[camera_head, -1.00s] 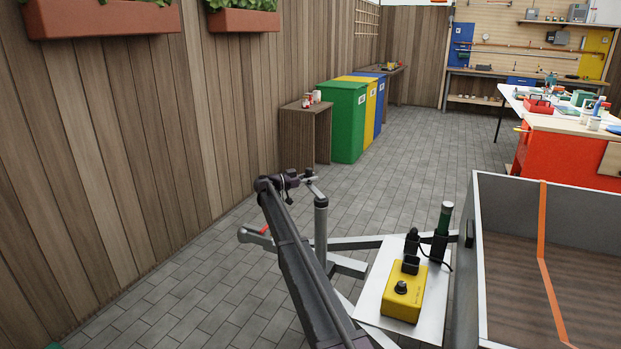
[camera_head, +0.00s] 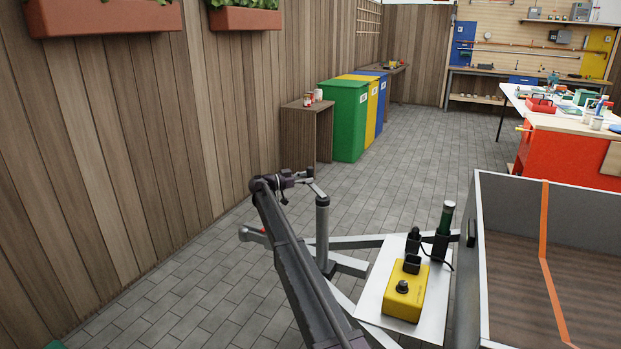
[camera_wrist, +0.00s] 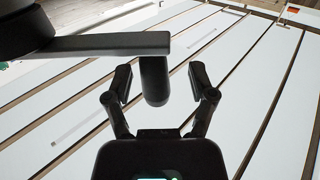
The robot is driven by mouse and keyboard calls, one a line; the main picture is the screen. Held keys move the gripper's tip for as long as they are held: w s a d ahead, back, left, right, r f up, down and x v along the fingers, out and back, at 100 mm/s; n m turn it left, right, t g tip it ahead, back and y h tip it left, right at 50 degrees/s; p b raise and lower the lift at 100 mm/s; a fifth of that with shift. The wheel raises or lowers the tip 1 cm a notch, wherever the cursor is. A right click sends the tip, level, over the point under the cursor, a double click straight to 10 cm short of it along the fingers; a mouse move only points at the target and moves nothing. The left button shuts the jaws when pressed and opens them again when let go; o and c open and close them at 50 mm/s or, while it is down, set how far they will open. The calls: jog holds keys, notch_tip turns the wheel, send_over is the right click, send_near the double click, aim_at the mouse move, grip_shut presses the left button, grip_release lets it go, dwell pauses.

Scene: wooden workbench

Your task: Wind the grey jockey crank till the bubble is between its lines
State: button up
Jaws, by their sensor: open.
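The grey jockey crank (camera_head: 317,189) sits on top of the upright jockey post (camera_head: 322,228) at the trailer's front frame. Its dark upright grip shows in the wrist view as a black knob (camera_wrist: 154,82) at the end of the flat grey crank arm (camera_wrist: 110,43). My gripper (camera_head: 296,180) is beside the crank grip, on its left in the head view. In the wrist view my gripper (camera_wrist: 160,90) is open, with one finger on each side of the knob and gaps showing on both sides. I cannot make out the bubble or its lines.
The trailer bed (camera_head: 545,197) is at the right. A plank wall (camera_head: 140,150) runs along the left. Paved floor between is clear.

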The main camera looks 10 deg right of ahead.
jog(key=v, duration=0.5)
jog(key=shift+a, duration=0.15)
